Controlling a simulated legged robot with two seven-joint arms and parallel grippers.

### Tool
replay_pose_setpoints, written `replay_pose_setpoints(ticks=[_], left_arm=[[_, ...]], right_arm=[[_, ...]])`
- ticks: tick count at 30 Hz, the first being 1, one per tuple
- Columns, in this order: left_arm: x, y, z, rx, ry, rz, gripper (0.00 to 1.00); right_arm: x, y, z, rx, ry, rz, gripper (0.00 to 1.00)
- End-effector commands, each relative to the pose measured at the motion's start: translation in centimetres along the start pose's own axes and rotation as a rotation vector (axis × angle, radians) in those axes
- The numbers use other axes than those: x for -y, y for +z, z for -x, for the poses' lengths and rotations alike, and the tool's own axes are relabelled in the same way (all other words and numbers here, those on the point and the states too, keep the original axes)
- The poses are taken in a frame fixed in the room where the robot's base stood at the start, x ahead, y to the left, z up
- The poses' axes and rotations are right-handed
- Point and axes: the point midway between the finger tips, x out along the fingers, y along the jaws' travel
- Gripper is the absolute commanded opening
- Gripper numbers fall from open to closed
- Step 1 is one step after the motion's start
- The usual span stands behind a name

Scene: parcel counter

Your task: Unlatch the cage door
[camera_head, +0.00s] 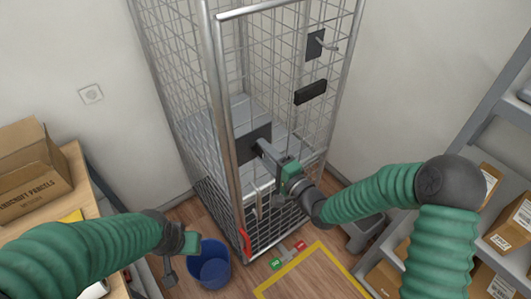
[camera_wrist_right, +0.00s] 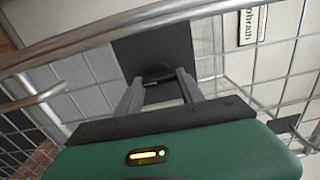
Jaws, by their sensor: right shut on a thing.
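The tall wire cage door (camera_head: 285,75) stands upright in the middle of the head view, in a grey tube frame, and looks closed. A dark square plate (camera_head: 252,142) sits on its left side. My right gripper (camera_head: 261,147) reaches this plate from the front right. In the right wrist view its fingers (camera_wrist_right: 157,82) are shut on a small dark latch part (camera_wrist_right: 158,76) in front of the dark plate (camera_wrist_right: 150,50). The fingers hide much of this part. My left gripper (camera_head: 172,268) hangs low at the left, away from the cage; its jaws are unclear.
A second dark plate with a lever (camera_head: 315,44) and a black handle (camera_head: 310,92) are higher on the door. A blue bucket (camera_head: 209,268) stands on the floor near my left gripper. A parcel table (camera_head: 85,180) is left; shelves with boxes (camera_head: 505,230) are right.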

Motion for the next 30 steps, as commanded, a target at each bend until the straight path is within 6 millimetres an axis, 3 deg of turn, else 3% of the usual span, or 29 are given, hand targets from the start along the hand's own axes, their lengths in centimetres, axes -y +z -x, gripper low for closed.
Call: replay_pose_setpoints(ticks=[1, 2, 6, 15, 19, 23, 30], left_arm=[[0.0, 0.0, 0.0, 0.000, 0.000, 0.000, 0.36], [0.0, 0.0, 0.0, 0.000, 0.000, 0.000, 0.36], [0.0, 0.0, 0.0, 0.000, 0.000, 0.000, 0.36], [0.0, 0.0, 0.0, 0.000, 0.000, 0.000, 0.36], [0.0, 0.1, -0.3, 0.000, 0.000, 0.000, 0.36], [0.0, 0.2, -0.9, 0.000, 0.000, 0.000, 0.36], [0.0, 0.3, -1.3, 0.001, 0.000, 0.000, 0.36]], right_arm=[[0.2, -0.2, -0.1, -0.004, -0.005, 0.000, 0.04], [0.2, -0.2, -0.1, -0.005, -0.005, 0.000, 0.49], [0.1, -0.1, -0.1, -0.003, -0.003, 0.000, 0.67], [0.1, 0.0, 0.2, -0.001, -0.002, 0.001, 0.67], [-0.1, -0.1, 1.5, -0.002, -0.001, 0.002, 0.67], [-0.2, -0.2, 4.7, -0.004, 0.001, 0.002, 0.67], [0.0, -0.2, 12.0, -0.007, 0.002, -0.001, 0.67]])
